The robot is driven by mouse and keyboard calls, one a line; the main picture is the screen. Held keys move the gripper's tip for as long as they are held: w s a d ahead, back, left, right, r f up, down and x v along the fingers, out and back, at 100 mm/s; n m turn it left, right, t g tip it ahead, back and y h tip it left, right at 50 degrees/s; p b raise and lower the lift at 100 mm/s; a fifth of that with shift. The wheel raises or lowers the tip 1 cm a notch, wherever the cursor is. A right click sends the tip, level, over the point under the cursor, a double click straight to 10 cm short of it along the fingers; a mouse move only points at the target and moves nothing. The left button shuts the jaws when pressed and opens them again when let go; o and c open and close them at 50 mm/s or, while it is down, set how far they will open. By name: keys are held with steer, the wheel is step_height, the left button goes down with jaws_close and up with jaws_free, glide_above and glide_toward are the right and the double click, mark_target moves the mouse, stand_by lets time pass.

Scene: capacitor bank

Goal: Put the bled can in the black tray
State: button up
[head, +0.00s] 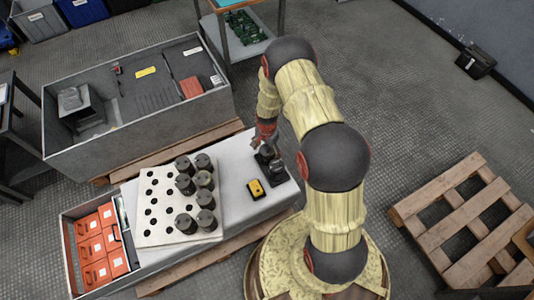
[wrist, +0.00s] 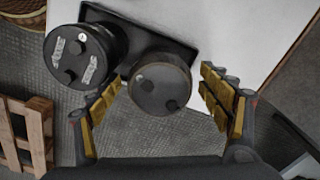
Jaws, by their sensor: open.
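My gripper (wrist: 165,95) is open, with its yellow-padded fingers on either side of a dark can (wrist: 158,75) with a greyish top and two terminals. I see a gap between the can and the right finger; the left finger is close to it. Another black can (wrist: 78,58) with two pale labels stands to its left. The black tray (wrist: 128,38) shows under and behind both cans. In the head view, the tray (head: 283,177) and the cans are at the right end of the white table, partly hidden by my gripper (head: 266,142). I cannot tell which can is bled.
A white board with holes (head: 150,235) holds several dark cans (head: 185,184) left of the tray. A yellow meter (head: 256,189) lies between them. An open grey cabinet (head: 140,140) stands behind; a bin of orange boxes (head: 95,245) is at left. A pallet (head: 470,220) lies right.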

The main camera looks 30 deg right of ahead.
step_height(320, 180, up, 10)
stand_by(0.4)
steer(key=shift+s+n, duration=0.25)
steer(key=shift+n, duration=0.25)
steer(key=s+a+n+g, duration=0.1)
steer(key=s+n+g, duration=0.1)
steer(key=s, duration=0.3)
steer(key=s+a+r+n+t, duration=0.2)
steer(key=s+r, duration=0.4)
steer(key=r, duration=0.9)
steer(key=s+a+r+n+t+p, duration=0.1)
steer(key=s+a+r+n+t, duration=0.2)
steer(key=r, duration=1.2)
steer(key=s+a+r+n+t, duration=0.2)
steer(key=s+a+r+n, duration=0.3)
steer(key=s+r, duration=0.5)
step_height(320, 180, up, 6)
steer(key=shift+f+t+p, duration=0.1)
steer(key=shift+t+p, duration=0.2)
